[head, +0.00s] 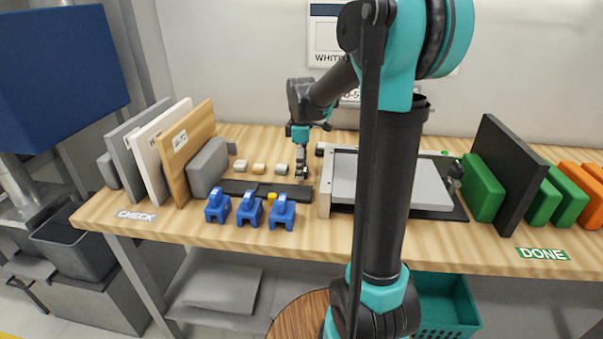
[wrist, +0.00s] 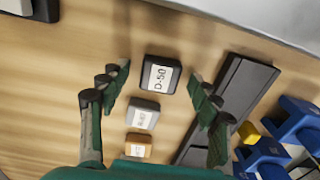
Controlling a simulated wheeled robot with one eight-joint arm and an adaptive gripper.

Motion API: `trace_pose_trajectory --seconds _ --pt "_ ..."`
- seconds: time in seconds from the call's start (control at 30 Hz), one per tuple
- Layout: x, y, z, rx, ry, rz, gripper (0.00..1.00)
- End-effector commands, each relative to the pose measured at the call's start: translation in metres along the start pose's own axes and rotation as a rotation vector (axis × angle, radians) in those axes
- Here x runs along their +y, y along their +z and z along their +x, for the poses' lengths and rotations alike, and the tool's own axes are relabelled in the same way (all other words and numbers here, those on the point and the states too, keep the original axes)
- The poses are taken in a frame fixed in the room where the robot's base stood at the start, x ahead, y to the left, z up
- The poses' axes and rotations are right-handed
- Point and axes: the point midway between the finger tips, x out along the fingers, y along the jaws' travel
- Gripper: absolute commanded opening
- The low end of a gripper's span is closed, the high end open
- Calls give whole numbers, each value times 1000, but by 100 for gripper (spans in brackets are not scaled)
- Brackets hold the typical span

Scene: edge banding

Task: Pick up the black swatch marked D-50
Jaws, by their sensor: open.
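The black swatch (wrist: 161,75) lies on the wooden table in the wrist view, with a white label reading D-50. My gripper (wrist: 158,88) is open above it, one finger to the left of the swatch and one to the right, with visible gaps. In the head view my gripper (head: 302,170) points down over the table at the end of the swatch row and largely hides the black swatch. A grey swatch (wrist: 142,113) and a tan swatch (wrist: 138,147) lie in line with it in the wrist view.
A dark flat bar (wrist: 236,92) lies right of the swatches in the wrist view, with blue clamps (wrist: 296,118) beyond it. In the head view a machine with a grey plate (head: 400,180) stands close right of my gripper. Boards (head: 165,155) stand at the left.

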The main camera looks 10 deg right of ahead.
Motion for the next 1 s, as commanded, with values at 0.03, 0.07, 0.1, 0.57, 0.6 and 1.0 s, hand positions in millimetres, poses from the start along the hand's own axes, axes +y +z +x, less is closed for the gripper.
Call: trace_pose_trajectory --seconds 0.03,0.07,0.1,0.57,0.6,1.0 --pt "0 0 0 0 0 0 63" --pt "0 0 0 0 0 0 63" --pt "0 0 0 0 0 0 60" --pt "0 0 0 0 0 0 18" --pt "0 0 0 0 0 0 18" --pt "0 0 -25 0 0 0 18"
